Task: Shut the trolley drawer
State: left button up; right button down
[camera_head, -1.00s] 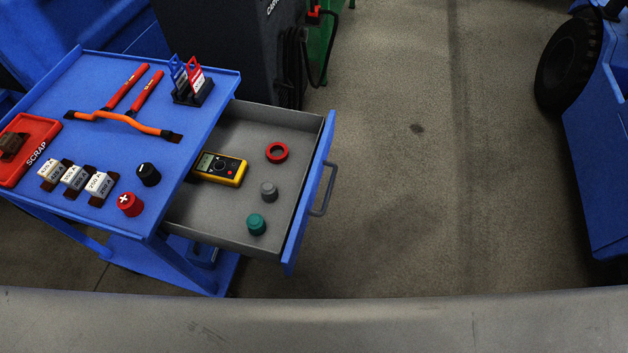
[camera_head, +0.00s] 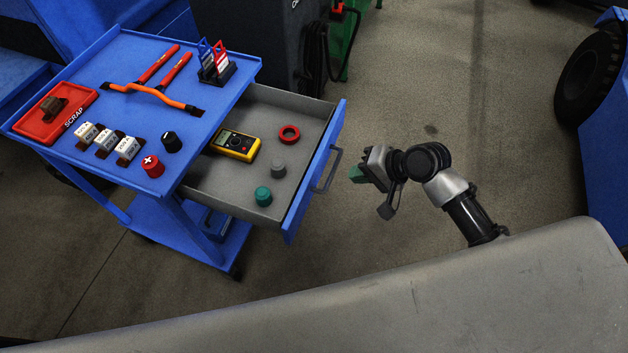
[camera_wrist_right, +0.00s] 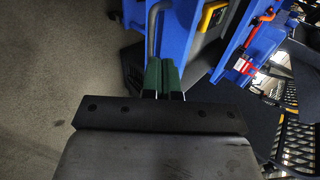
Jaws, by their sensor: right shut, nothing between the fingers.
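The blue trolley (camera_head: 214,103) stands at the left in the head view. Its grey drawer (camera_head: 230,185) is pulled out to the right, with a blue front (camera_head: 315,170) and a grey bar handle (camera_head: 329,172). My right gripper (camera_head: 356,174) is shut and empty, just right of the handle, with a visible gap between them in the head view. In the right wrist view its green fingers (camera_wrist_right: 163,76) are together, close below the handle (camera_wrist_right: 153,28) and the blue drawer front (camera_wrist_right: 177,35). My left gripper is not in view.
A red scrap tray (camera_head: 35,128) and tools sit on top. A blue vehicle with a black tyre (camera_head: 590,70) stands right. Floor between is clear.

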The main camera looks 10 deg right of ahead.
aim_at(315, 180)
jog(key=x, duration=0.8)
jog(key=shift+w+a, duration=0.2)
jog(key=shift+a, duration=0.35)
jog(key=shift+w+a+f, duration=0.15)
jog(key=shift+a+f, duration=0.15)
jog(key=shift+f, duration=0.05)
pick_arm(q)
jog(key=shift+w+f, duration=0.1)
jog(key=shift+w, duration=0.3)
